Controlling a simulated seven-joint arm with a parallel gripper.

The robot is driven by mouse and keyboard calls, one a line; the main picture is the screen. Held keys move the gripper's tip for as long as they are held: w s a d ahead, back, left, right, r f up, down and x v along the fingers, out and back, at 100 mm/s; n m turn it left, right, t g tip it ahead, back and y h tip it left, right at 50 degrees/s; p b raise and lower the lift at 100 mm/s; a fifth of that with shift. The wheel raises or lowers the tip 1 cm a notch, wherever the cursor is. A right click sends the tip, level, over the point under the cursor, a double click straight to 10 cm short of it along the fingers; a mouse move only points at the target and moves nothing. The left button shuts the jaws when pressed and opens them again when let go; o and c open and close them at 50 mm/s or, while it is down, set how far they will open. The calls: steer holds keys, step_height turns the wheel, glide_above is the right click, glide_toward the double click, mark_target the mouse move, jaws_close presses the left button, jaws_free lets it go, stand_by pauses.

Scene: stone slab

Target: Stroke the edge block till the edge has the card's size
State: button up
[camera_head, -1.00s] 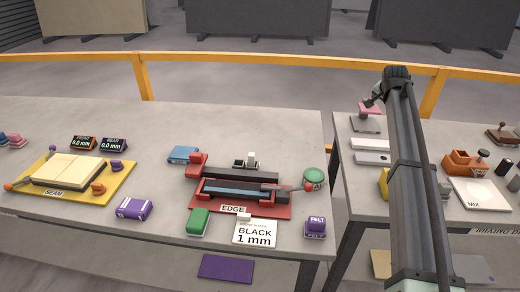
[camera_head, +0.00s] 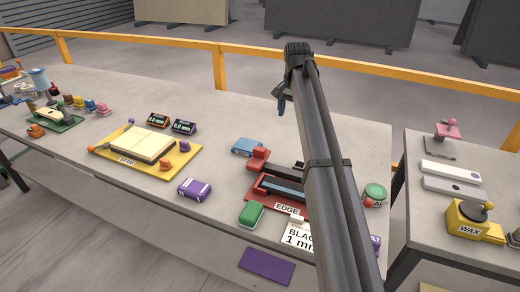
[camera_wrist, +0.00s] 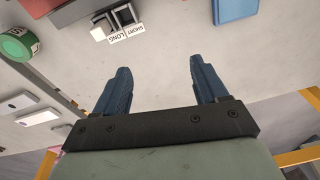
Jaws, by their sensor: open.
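The red edge station (camera_head: 262,192), labelled EDGE, holds a dark bar with a blue-grey strip. My arm covers its right part in the head view. The white card (camera_head: 296,239) in front reads "BLA…" and "1 mm", partly hidden. A green block (camera_head: 251,215) stands left of the card, and a blue block (camera_head: 248,147) stands behind the station. The blue block also shows in the wrist view (camera_wrist: 235,8). My gripper (camera_head: 282,104) is raised beyond the station. Its blue fingers (camera_wrist: 160,68) are apart and empty in the wrist view, above bare table.
Black and white pieces (camera_wrist: 112,26) with tags SHORT and LONG stand near the station. A round green tin (camera_head: 375,193) is right of my arm. A yellow SEAM board (camera_head: 184,157) and a purple block (camera_head: 195,188) lie left. A second table (camera_head: 440,209) carries a WAX pot.

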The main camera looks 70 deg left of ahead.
steer(key=r+n+h, duration=0.1)
steer(key=n, duration=0.1)
glide_above(260, 149)
steer(key=shift+g, duration=0.3)
step_height(260, 149, down, 14)
steer(key=shift+a+r, duration=0.1)
steer(key=shift+r, duration=0.05)
steer(key=shift+c, duration=0.3)
jaws_close()
